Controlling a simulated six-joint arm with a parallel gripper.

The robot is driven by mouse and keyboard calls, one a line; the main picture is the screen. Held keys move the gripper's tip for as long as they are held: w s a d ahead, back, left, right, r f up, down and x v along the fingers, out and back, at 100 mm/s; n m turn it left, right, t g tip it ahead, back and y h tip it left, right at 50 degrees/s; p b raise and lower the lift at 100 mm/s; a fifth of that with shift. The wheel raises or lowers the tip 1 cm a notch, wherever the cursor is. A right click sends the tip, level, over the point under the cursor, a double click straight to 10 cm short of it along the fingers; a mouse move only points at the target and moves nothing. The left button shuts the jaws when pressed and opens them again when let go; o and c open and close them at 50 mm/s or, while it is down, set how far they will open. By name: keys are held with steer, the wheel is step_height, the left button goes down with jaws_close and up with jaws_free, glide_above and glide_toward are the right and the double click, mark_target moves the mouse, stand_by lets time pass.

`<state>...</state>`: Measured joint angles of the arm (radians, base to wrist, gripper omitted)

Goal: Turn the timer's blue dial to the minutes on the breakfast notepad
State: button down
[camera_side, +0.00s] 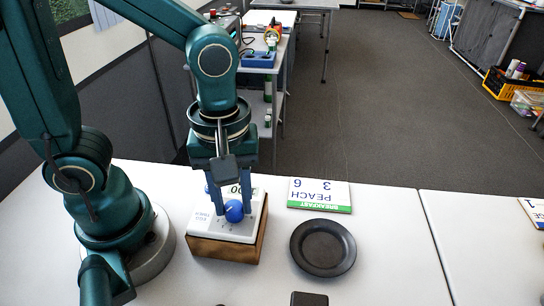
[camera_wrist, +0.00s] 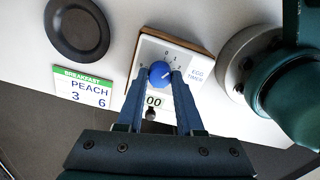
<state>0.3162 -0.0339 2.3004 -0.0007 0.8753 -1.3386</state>
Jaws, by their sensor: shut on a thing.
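The egg timer (camera_side: 228,250) is a white-faced box on a wooden body, standing on the white table. It also shows in the wrist view (camera_wrist: 149,52). Its round blue dial (camera_side: 234,211) shows between the fingertips in the wrist view (camera_wrist: 160,74), with small numbers around it. A display next to the dial shows "00", partly hidden by a finger. My gripper (camera_side: 227,209) points down over the timer and is shut on the dial, one finger on each side (camera_wrist: 159,78). The breakfast notepad (camera_side: 319,195) has a green band and reads "PEACH 3 6"; it also shows in the wrist view (camera_wrist: 83,87).
A dark round plate (camera_side: 323,248) lies on the table right of the timer. A dark object (camera_side: 309,299) is cut off at the front edge of the picture. The table between the plate and that card is clear.

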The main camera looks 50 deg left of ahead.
steer(key=m, duration=1.4)
steer(key=shift+m, duration=0.4)
steer(key=m, duration=0.3)
steer(key=shift+m, duration=0.3)
steer(key=m, duration=0.3)
steer(key=shift+m, duration=0.3)
steer(key=m, duration=0.3)
steer(key=shift+m, duration=2.2)
